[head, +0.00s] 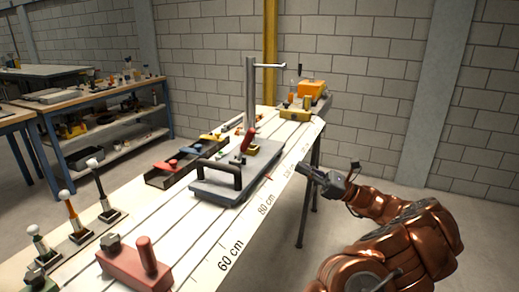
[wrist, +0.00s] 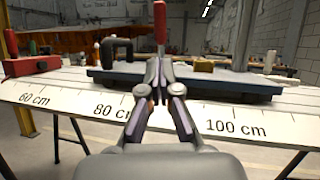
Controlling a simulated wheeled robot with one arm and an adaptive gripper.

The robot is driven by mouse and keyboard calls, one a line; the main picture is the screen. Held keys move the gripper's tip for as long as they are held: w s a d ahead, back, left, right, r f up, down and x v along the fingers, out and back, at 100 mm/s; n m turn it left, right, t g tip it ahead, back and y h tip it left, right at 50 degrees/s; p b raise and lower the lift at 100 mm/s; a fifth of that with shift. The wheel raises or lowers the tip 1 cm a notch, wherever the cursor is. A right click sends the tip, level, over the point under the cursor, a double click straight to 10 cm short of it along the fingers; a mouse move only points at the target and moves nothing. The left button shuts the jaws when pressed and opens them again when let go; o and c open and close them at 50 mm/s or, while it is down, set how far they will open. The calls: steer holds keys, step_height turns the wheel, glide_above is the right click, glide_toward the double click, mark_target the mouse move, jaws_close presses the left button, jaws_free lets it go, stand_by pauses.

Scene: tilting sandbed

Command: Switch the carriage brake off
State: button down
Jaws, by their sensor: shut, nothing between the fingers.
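The carriage (head: 222,190) is a grey-blue plate on the white scaled bed, with a black arch handle (head: 219,174) at its near end. It also shows in the wrist view (wrist: 215,84). A red lever (head: 248,139) stands on the carriage by a small yellowish part; I take it for the brake. In the wrist view the red lever (wrist: 160,20) points up, straight behind my fingertips, which hide its base. My gripper (head: 303,169) is shut and empty, off the right edge of the bed. In the wrist view my gripper (wrist: 160,68) points at the carriage side.
A red block with a knob (head: 135,265) sits on the near bed. Several small levers (head: 72,217) line the left edge. A metal post (head: 251,90) rises behind the carriage. An orange box (head: 312,88) is at the far end.

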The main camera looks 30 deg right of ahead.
mark_target(244, 146)
steer(key=shift+w+a, duration=0.1)
steer(key=shift+a, duration=0.05)
steer(key=x, duration=1.4)
steer(key=shift+f, duration=0.1)
steer(key=shift+w+r+h+p, duration=0.15)
steer(key=shift+r+h+p, duration=0.1)
steer(key=shift+h+p, duration=0.2)
